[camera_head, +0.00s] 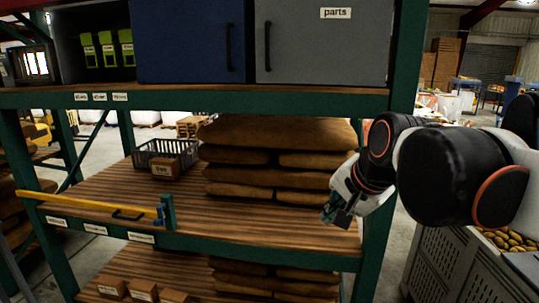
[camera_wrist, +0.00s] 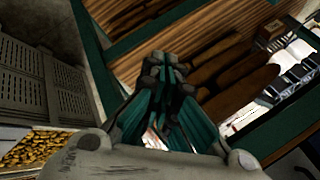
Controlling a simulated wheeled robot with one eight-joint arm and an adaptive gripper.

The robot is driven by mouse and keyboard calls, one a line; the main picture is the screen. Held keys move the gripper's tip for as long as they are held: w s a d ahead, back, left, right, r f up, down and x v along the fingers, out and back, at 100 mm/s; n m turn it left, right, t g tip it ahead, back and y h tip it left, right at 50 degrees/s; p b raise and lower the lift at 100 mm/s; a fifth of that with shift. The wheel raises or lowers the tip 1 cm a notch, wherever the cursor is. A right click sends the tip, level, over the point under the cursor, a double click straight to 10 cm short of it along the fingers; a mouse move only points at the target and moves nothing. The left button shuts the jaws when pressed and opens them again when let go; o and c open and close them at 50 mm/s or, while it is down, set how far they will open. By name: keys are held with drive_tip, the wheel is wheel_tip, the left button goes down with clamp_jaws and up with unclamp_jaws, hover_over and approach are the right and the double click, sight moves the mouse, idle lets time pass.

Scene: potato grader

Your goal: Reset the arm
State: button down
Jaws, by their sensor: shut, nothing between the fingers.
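My gripper (camera_head: 338,208) is at the end of my bent arm, in front of the right end of the middle shelf (camera_head: 270,222). It points down and to the left, beside the stacked brown sacks (camera_head: 262,131). In the wrist view my gripper (camera_wrist: 165,65) has its fingers together, with nothing held between them. The shelf boards and brown sacks (camera_wrist: 245,90) lie beyond the fingers there.
A green rack post (camera_head: 385,215) stands close to my arm. A grey crate of potatoes (camera_head: 437,262) is at the lower right. A wire basket (camera_head: 187,149), a small labelled box (camera_head: 165,168) and a yellow bar (camera_head: 85,202) are on the middle shelf. Blue and grey cabinets (camera_head: 190,40) sit above.

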drive_tip(key=s+d+f+n+b, duration=0.2)
drive_tip(key=s+f, duration=0.3)
drive_tip(key=f, duration=0.3)
drive_tip(key=s+d+f+n+h+b, duration=0.1)
drive_tip(key=s+f+n+b, duration=0.3)
drive_tip(key=f, duration=0.5)
drive_tip(key=s+d+f+n+h+b, duration=0.1)
drive_tip(key=s+d+f+n+b, duration=0.2)
drive_tip(key=s+f, duration=0.3)
wheel_tip(320, 180, down, 3)
drive_tip(key=shift+d+r, duration=0.2)
drive_tip(key=shift+d, duration=0.2)
drive_tip(key=shift+s, duration=0.1)
